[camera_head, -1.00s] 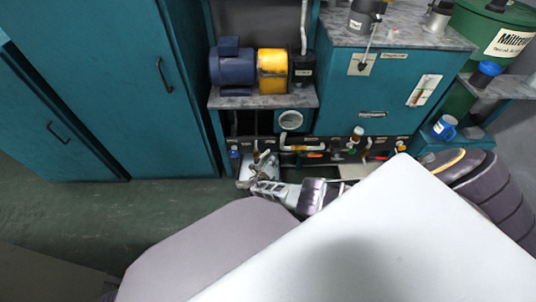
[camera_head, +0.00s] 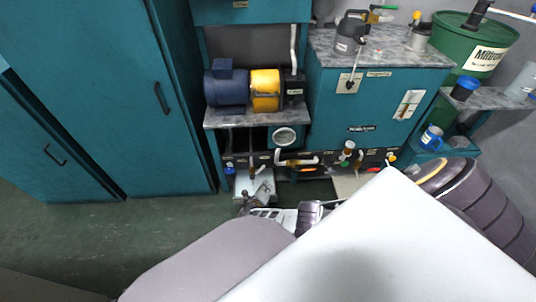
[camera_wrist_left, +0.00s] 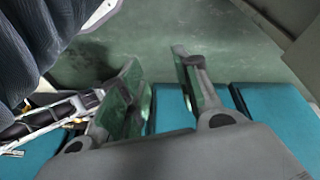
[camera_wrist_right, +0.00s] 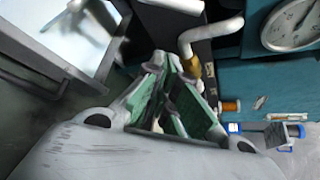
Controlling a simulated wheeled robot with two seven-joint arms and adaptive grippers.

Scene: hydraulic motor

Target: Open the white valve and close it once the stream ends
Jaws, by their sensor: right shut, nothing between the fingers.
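A white bent pipe-like handle (camera_head: 298,161), which looks like the white valve, sits on the dark lower panel below the round gauge. In the right wrist view, a white bent pipe (camera_wrist_right: 211,34) runs down to a brass fitting (camera_wrist_right: 193,68) just beyond my fingers. My right gripper (camera_head: 258,192) is low in front of the panel, left of the handle. Its green-padded fingers (camera_wrist_right: 168,88) are shut and hold nothing; contact with the fitting cannot be told. My left gripper (camera_wrist_left: 158,88) is open and empty over the green floor. I see no clear stream.
A white tray (camera_head: 244,184) lies beneath the panel by my right gripper. A gauge (camera_head: 284,137), other small valves and a blue-and-yellow motor (camera_head: 227,84) are close by. A green barrel (camera_head: 480,38) stands right. Teal cabinets (camera_head: 90,90) stand left; floor before them is clear.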

